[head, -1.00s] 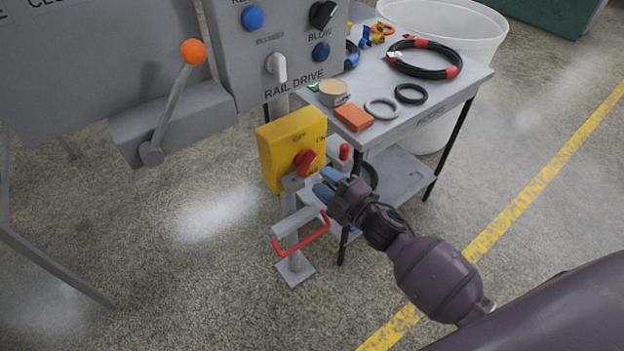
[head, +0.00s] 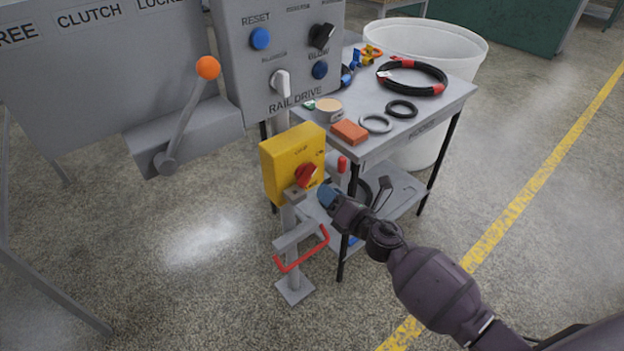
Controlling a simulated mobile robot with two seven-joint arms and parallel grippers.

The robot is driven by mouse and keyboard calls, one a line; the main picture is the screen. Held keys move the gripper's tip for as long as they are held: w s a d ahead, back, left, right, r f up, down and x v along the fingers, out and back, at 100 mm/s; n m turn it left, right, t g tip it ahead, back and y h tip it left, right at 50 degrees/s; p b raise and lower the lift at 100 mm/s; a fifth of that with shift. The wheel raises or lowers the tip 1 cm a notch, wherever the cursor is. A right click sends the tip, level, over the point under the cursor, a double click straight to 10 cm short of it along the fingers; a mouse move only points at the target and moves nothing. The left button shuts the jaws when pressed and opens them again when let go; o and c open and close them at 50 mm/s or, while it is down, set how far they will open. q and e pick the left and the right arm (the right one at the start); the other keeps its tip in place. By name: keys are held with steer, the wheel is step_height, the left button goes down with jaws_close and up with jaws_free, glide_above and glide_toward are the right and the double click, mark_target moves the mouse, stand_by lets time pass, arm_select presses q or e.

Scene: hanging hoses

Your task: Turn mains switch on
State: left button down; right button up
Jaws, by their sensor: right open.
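The mains switch is a red rotary knob (head: 306,175) on the front of a yellow box (head: 283,160). The box sits on a grey post with a red bar handle (head: 303,252) lower down. My right gripper (head: 325,194) is open, with blue fingertips, just right of and below the knob in the picture. It looks empty, and I cannot tell whether it touches the knob. The small lettering around the knob is too blurred to read its setting surely. My left gripper is not in view.
A grey control panel (head: 240,75) marked RAIL DRIVE stands behind, left of a trolley (head: 440,105) with hoses, rings and an orange block (head: 349,132). A lever with an orange ball (head: 208,68) is at left. A white bin (head: 470,50) stands behind the trolley. Floor at front left is clear.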

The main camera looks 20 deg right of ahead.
mark_target(310, 178)
steer(key=shift+x, duration=3.6)
steer(key=shift+s, duration=0.1)
steer(key=shift+c, duration=0.4)
jaws_close()
